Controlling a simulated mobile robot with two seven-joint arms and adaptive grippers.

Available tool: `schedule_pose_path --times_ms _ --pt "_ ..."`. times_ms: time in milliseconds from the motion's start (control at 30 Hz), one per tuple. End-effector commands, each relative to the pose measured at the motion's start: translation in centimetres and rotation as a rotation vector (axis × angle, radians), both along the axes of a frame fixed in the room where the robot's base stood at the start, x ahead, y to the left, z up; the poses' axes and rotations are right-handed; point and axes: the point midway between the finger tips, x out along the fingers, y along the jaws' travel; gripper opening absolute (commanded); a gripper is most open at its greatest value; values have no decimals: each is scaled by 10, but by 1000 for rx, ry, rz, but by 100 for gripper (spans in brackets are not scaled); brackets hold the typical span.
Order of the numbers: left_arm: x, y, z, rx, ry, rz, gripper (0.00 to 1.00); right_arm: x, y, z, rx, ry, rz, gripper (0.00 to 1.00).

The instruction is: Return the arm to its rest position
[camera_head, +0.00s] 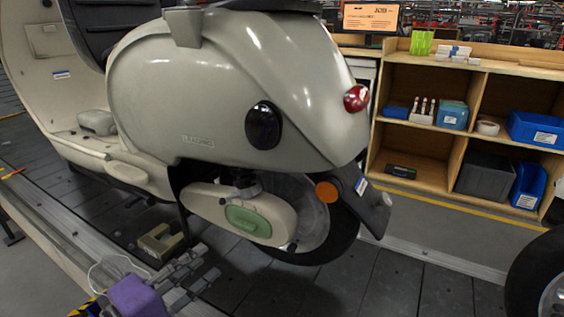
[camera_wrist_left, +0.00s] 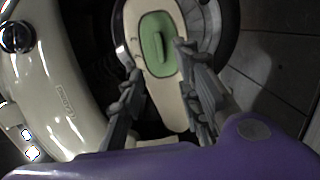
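My left gripper (camera_head: 208,261) is in the lower left of the head view, below and in front of the grey-beige scooter (camera_head: 215,85). Its two grey fingers are spread apart, with nothing held between them. In the left wrist view, my left gripper (camera_wrist_left: 158,62) points toward the scooter's cream side cover. A green oval cover with a raised grip (camera_wrist_left: 156,46) shows beyond the fingertips. In the head view, this green cover (camera_head: 248,221) sits on the cream housing beside the rear wheel, apart from the fingers. My right gripper shows in neither view.
The scooter stands on a dark slat conveyor (camera_head: 385,285). A beige block (camera_head: 160,241) lies under it near my left gripper. A wooden shelf (camera_head: 415,146) with blue bins (camera_head: 535,130) stands behind on the right. Another wheel (camera_head: 530,275) is at the lower right.

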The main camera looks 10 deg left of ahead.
Motion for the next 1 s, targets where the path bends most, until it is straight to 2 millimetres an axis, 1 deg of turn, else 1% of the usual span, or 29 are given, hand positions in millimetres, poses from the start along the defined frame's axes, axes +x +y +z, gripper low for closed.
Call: schedule_pose_path --times_ms 67,167,267,300,367,400,467,500,567,600,633,733,767,800,867,900,1000 --pt "-9 2 8 -109 51 14 32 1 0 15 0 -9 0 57" --pt "-29 6 20 -384 177 54 32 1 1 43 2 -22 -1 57" --pt "-57 16 27 -782 348 125 32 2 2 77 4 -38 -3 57" --pt "-70 20 27 -953 416 161 32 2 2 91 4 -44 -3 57" --pt "-88 26 25 -1211 510 221 32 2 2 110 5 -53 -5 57" --pt "-102 30 22 -1383 567 265 32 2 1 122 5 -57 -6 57" --pt "-123 36 17 -1645 641 337 32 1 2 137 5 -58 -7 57" --pt "-138 40 13 -1820 681 390 32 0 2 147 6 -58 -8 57" --pt "-161 43 6 -2086 725 470 32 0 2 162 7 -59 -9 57" --pt "-178 45 2 -2266 740 527 32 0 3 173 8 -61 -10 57" --pt "-191 46 -1 -2402 746 570 32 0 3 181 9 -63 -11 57" --pt "-235 43 -7 -2857 707 712 32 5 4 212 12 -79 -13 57" --pt "-248 41 -7 2959 -670 -742 32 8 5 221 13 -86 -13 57" --pt "-265 37 -7 2807 -550 -706 32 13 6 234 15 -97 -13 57" --pt "-291 28 -5 2580 -379 -646 32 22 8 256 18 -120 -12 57" --pt "-306 20 -1 2436 -273 -600 32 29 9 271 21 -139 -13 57" --pt "-336 -2 9 2106 -58 -488 32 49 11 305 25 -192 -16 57"
